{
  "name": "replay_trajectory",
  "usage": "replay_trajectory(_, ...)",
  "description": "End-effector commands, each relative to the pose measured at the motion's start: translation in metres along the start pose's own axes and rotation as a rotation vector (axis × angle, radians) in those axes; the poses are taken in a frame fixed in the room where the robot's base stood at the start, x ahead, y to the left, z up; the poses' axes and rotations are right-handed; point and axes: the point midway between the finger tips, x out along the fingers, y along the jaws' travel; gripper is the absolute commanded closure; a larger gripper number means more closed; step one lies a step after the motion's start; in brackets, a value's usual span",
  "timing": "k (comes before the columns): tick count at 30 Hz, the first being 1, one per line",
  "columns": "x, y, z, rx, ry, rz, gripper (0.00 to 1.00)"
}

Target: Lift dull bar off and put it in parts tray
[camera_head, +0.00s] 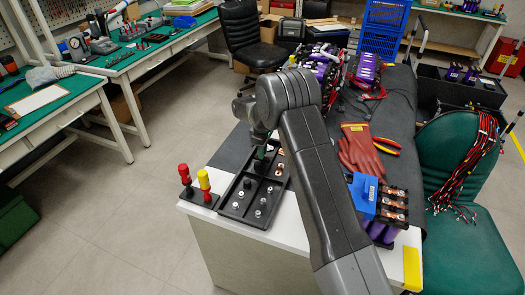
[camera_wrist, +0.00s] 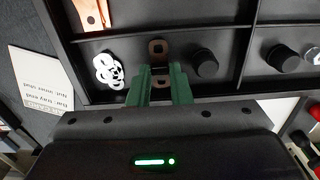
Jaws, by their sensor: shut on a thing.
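My gripper (camera_wrist: 162,72) has green fingers shut on a dull brown bar (camera_wrist: 158,58) with a hole at its far end. The bar stretches away from the fingertips over the black parts tray (camera_wrist: 129,41); I cannot tell whether it touches the tray floor. In the head view my gripper (camera_head: 261,152) is above the far part of the tray (camera_head: 224,210), and the bar is mostly hidden there. A brighter copper bar (camera_wrist: 92,14) lies in another compartment. A battery module with copper bars (camera_head: 395,203) and a blue cover (camera_head: 363,195) stands right of my arm.
White washers or nuts (camera_wrist: 107,70) and black caps (camera_wrist: 203,63) sit in the tray. Red gloves (camera_head: 362,150) lie on the grey mat. A printed card (camera_wrist: 40,80) is beside the tray.

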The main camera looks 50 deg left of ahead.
Motion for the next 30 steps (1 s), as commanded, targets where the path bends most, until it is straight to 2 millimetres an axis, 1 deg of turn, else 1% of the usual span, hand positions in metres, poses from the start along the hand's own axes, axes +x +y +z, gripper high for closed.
replay_trajectory(7,0.0046,0.0001,0.0,0.0,0.0,0.0,0.98)
replay_trajectory(14,0.0041,0.0001,0.0,0.0,0.0,0.0,0.98)
replay_trajectory(15,0.0041,0.0001,0.0,0.0,0.0,0.0,0.78)
replay_trajectory(17,0.0041,0.0001,0.0,0.0,0.0,0.0,0.66)
replay_trajectory(18,0.0041,0.0001,0.0,0.0,0.0,0.0,0.58)
replay_trajectory(19,0.0041,0.0,0.0,0.0,0.0,0.0,0.56)
replay_trajectory(26,0.0041,0.0,0.0,0.0,0.0,0.0,0.56)
replay_trajectory(30,-0.0008,0.0002,-0.0001,0.0,0.001,0.001,0.56)
